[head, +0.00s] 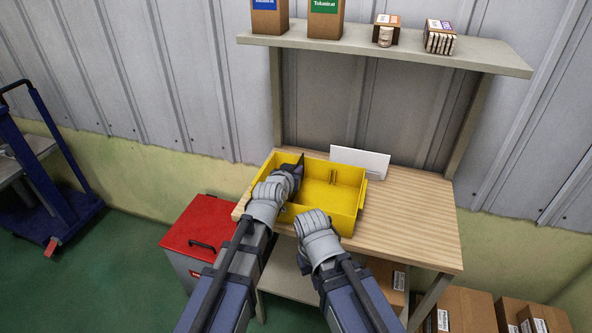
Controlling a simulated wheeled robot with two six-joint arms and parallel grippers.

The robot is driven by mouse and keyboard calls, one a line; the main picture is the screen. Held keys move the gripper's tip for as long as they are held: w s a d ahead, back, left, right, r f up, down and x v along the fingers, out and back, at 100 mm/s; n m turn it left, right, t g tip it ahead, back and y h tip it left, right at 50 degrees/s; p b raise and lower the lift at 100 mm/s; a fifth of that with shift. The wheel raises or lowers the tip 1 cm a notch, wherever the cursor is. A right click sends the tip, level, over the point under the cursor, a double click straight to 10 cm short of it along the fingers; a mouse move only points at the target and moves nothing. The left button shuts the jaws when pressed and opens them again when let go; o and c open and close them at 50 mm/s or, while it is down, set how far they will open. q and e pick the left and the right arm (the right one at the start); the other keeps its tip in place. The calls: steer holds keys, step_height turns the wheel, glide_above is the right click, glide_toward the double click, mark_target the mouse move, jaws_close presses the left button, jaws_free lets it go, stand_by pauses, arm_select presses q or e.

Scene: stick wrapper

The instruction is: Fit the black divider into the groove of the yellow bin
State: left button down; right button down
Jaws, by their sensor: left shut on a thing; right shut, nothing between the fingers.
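The yellow bin (343,176) stands on the wooden table, towards its left side. A small groove (333,177) shows on the bin's far inner wall. My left gripper (293,178) is over the bin's left part and is shut on the black divider (299,163). Only a dark pointed end of the divider shows; the gripper hides the rest. I cannot tell whether the divider touches the bin. My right gripper (312,218) is shut and empty at the bin's near edge, lower in the picture than the left one.
A white card (360,161) stands behind the bin on the wooden table (420,225). The table's right side is clear. A shelf (480,60) with several boxes is above. A red-lidded box (205,232) stands at the left, and cardboard boxes (465,308) are at the lower right.

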arm_select(q)
steer(key=c, duration=0.9)
jaws_free()
steer(key=p+v, duration=0.3)
steer(key=v, duration=0.5)
steer(key=shift+w, duration=0.1)
